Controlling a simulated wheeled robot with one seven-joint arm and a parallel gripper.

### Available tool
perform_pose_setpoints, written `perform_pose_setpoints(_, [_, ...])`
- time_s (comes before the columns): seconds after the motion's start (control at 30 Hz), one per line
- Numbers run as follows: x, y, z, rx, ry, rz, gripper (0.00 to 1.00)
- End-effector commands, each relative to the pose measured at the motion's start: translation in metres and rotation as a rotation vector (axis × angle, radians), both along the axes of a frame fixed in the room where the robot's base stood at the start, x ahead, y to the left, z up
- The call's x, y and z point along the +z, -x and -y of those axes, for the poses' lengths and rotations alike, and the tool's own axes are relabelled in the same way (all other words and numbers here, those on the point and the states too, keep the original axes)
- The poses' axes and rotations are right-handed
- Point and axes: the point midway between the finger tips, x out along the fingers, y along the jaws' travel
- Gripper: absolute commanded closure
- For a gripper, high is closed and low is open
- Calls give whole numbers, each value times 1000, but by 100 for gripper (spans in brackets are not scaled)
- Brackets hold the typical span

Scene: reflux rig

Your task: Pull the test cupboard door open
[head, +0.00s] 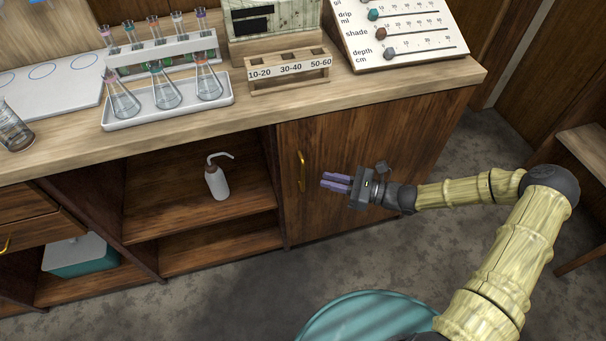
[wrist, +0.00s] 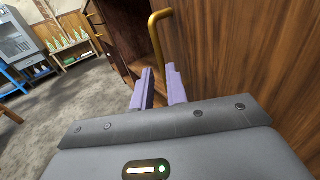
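The test cupboard door (head: 365,135) is the brown wooden panel under the right end of the counter, and it stands closed. Its brass bar handle (head: 301,171) is upright near the door's left edge. The handle also shows in the wrist view (wrist: 157,38), just beyond the fingertips. My gripper (head: 322,182) points left toward the handle, a short way to its right in the head view. Its two purple fingers are apart with a narrow gap, and nothing is seen between them. In the wrist view the fingertips (wrist: 159,68) lie either side of the handle's line, short of it.
Left of the door is an open shelf bay (head: 190,190) with a white wash bottle (head: 217,180). The counter above holds a flask tray (head: 170,108), a labelled wooden rack (head: 290,75) and a slider panel (head: 400,35). A teal round surface (head: 365,315) is at the bottom. Grey floor before the door is clear.

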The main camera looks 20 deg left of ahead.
Motion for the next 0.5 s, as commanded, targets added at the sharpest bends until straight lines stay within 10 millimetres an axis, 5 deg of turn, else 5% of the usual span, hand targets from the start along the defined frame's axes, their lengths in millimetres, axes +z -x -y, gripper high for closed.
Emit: perform_pose_setpoints(0.5, [-1, -3, -79, 1, 1, 0, 85])
